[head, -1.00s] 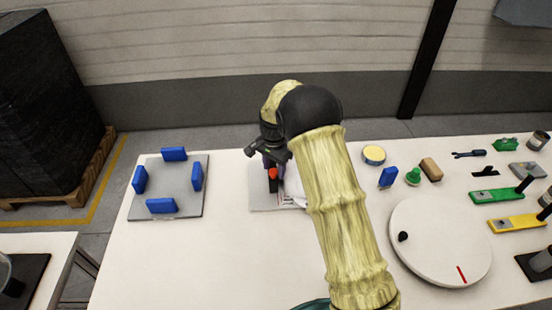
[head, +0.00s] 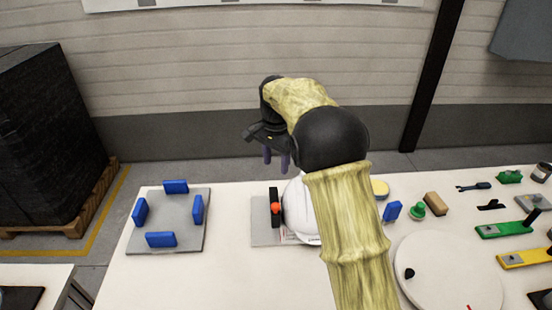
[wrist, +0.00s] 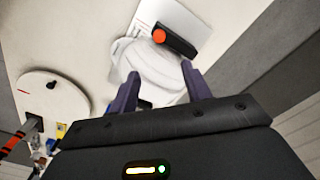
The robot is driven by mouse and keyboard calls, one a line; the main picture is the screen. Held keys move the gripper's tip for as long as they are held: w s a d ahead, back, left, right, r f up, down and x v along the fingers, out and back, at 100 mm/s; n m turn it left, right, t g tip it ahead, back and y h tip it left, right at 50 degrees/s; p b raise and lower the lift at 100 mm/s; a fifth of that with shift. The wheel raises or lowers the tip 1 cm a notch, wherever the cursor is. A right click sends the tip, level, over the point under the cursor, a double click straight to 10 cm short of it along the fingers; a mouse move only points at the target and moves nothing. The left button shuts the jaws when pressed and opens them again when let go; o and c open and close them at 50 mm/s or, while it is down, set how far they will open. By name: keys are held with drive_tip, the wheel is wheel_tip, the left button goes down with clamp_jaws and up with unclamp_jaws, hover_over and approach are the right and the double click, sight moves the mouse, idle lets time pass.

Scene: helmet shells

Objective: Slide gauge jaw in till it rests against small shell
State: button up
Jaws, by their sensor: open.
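The gauge is a grey plate (head: 261,234) with an upright black jaw (head: 274,194) that carries an orange-red knob (head: 275,209). The small shell (head: 298,212) is a white dome just right of the jaw, partly hidden by my arm. Jaw and shell look very close, but I cannot tell for certain whether they touch. In the wrist view, the jaw (wrist: 180,41) lies along the rim of the white shell (wrist: 143,62). My gripper (head: 276,160) is open and empty, raised above and behind the gauge, with its fingers clear of the knob.
A grey plate with several blue blocks (head: 160,240) lies at the left. A white turntable (head: 440,275) stands at the right, with small tools and coloured fixtures beyond it. The table between the left plate and the gauge is clear.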

drive_tip(key=shift+r, duration=0.4)
drive_tip(key=shift+a, duration=0.15)
drive_tip(key=shift+s, duration=0.15)
drive_tip(key=s+d+f+n+t, duration=0.1)
drive_tip(key=s+d+f+n, duration=0.1)
drive_tip(key=s+d, duration=0.3)
drive_tip(key=s+d+f+n, duration=0.3)
drive_tip(key=s+d, duration=0.2)
drive_tip(key=s, duration=0.7)
drive_tip(key=s+d+f+n+t, duration=0.1)
drive_tip(key=s+d+f+n, duration=0.1)
drive_tip(key=s+d, duration=0.4)
drive_tip(key=s+n, duration=0.1)
drive_tip(key=s, duration=0.2)
drive_tip(key=shift+s+f+t, duration=0.15)
drive_tip(key=shift+s+t, duration=0.15)
drive_tip(key=shift+s, duration=0.05)
